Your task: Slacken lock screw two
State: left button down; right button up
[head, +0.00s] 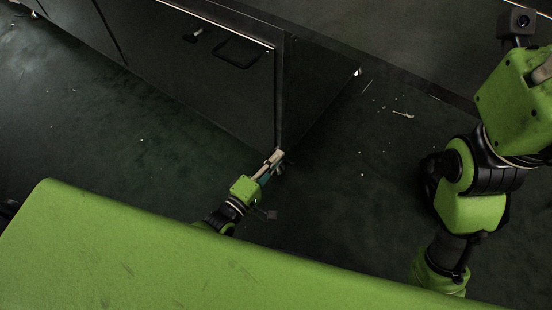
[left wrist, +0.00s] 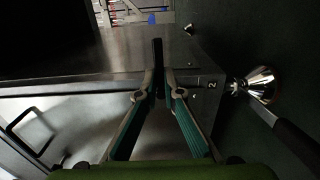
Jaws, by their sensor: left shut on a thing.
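My left gripper (head: 274,158) is low at the near bottom corner of the dark cabinet (head: 305,85) in the head view. In the left wrist view its two teal-padded fingers (left wrist: 158,93) close around a narrow dark bar (left wrist: 158,58), which stands between the fingertips. I take this bar to be part of lock screw two, but its lower end is hidden by the fingers. A small label "2" (left wrist: 211,85) is on the dark panel just right of the fingertips. My right arm shows at the right of the head view; its gripper is out of frame.
A shiny flared metal foot (left wrist: 258,84) with a dark rod stands right of the label. A dark loop handle (head: 237,52) is on the cabinet front, with a small dark knob beside it. Small scraps (head: 403,114) lie on the dark floor, which is mostly open.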

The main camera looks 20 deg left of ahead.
dwell(0.3)
pick_arm(q)
jog(key=c, duration=2.2)
grip_release()
jog(key=shift+o, duration=0.2)
jog(key=v, duration=0.7)
jog(key=shift+s+a, duration=0.15)
jog(key=shift+s, duration=0.1)
